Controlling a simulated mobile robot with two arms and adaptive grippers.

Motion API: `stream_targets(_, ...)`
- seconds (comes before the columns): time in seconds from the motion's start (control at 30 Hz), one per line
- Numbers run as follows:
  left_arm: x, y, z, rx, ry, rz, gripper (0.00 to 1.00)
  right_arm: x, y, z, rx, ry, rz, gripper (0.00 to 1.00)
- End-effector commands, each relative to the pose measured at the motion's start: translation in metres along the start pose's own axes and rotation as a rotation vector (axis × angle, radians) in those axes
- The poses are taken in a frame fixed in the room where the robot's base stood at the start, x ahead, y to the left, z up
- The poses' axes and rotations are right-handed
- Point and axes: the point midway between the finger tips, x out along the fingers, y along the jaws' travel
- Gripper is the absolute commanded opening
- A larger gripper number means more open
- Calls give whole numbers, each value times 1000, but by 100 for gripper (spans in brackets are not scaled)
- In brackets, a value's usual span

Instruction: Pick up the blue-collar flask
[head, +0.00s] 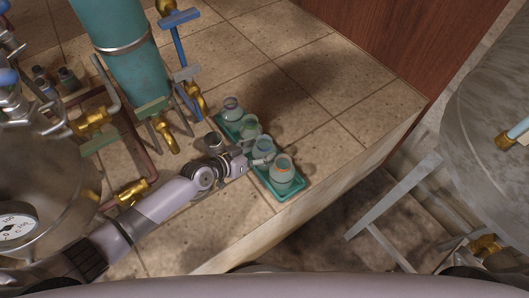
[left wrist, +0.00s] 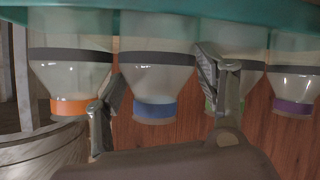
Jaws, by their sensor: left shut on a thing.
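The blue-collar flask (head: 264,147) is clear glass with a dark band and stands in a teal tray (head: 293,196). In the left wrist view, which is upside down, the blue-collar flask (left wrist: 157,75) is in the middle, its base at the tray (left wrist: 200,18). My left gripper (head: 255,160) reaches it from the left in the head view. In the left wrist view my left gripper (left wrist: 162,95) has one finger on each side of the flask and is shut on it. My right gripper is not in view.
The orange-collar flask (head: 283,172) stands close beside it, near the counter edge. Green-collar (left wrist: 232,45) and purple-collar (left wrist: 293,80) flasks stand on the other side. A teal column (head: 130,75) with brass valves rises at left. The tiled counter right of the tray is clear.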

Motion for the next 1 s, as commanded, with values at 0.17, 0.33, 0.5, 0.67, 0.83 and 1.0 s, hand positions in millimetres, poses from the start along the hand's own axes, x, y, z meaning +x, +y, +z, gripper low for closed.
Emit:
stream_targets(0.17, 0, 0, 0, 0, 0, 0, 27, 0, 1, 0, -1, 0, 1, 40)
stream_targets(0.33, 0, 0, -1, 0, 1, 0, 18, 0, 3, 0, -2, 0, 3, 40)
stream_targets(0.5, 0, 0, -1, 0, 1, 0, 18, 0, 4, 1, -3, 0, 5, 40)
stream_targets(0.67, -3, 2, -6, 0, 2, 1, 5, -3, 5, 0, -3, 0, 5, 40)
stream_targets(0.83, -12, 7, -23, -1, 4, 2, 4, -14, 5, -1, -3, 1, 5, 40)
stream_targets(1.0, -27, 16, -53, 2, 5, 2, 4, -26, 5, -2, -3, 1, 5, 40)
